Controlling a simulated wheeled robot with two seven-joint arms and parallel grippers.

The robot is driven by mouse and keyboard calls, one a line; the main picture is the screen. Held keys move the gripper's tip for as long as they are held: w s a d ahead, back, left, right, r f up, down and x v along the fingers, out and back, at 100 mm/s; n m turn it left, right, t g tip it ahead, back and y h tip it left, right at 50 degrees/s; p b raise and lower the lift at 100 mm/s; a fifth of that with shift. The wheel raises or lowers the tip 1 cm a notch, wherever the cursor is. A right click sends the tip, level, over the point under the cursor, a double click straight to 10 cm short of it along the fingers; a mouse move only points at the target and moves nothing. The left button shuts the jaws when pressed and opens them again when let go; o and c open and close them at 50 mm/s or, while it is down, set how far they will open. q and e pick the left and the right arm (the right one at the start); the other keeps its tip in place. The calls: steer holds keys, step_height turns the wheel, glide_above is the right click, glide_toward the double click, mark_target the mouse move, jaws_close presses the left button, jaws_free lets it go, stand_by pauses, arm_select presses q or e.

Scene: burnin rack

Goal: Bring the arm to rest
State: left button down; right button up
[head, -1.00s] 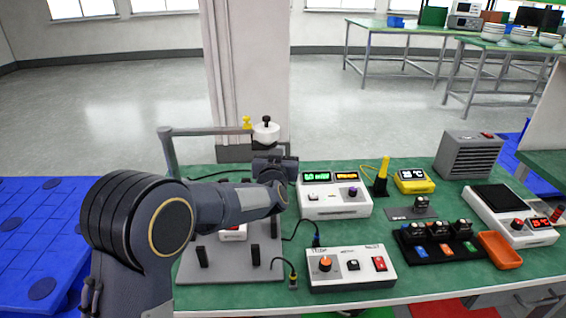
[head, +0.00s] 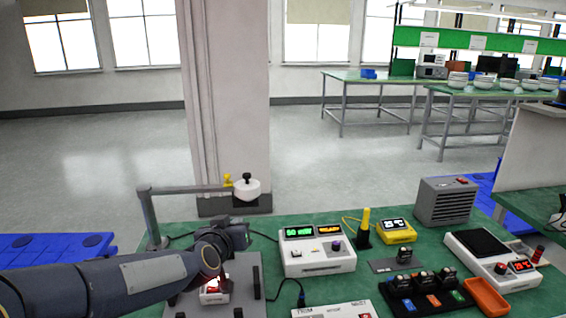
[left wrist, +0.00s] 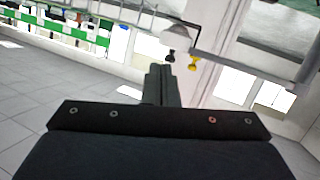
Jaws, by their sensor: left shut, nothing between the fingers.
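My left arm comes in low from the left in the head view. My left gripper (head: 238,233) is above the back of the grey base plate (head: 245,272), in front of the post with the white round head (head: 246,190). In the left wrist view its two fingers (left wrist: 161,84) lie together, shut and empty. They point toward the white head (left wrist: 178,44), apart from it as far as I can tell. A small white and red unit (head: 214,292) on the plate is partly hidden by my arm. My right gripper is not in view.
To the right on the green bench stand a white box with two displays (head: 316,252), a yellow stand (head: 364,228), a yellow meter (head: 397,231), a black tray of modules (head: 403,303), an orange bin (head: 486,297) and a grey heater-like box (head: 445,203).

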arm_select(q)
steer(key=s+a+r+g+h+p, duration=0.1)
steer(key=s+a+g, duration=0.2)
steer(key=s, duration=0.7)
steer(key=s+a+g+h+p, duration=0.2)
steer(key=s+a, duration=0.2)
steer(key=s, duration=0.7)
steer(key=s+f+g, duration=0.2)
steer(key=s, duration=0.6)
steer(key=s+a+f+n+g+y+p, duration=0.1)
steer(key=s+f+g, duration=0.1)
steer(key=s, duration=0.6)
steer(key=shift+f+y, duration=0.3)
steer(key=shift+f, duration=0.25)
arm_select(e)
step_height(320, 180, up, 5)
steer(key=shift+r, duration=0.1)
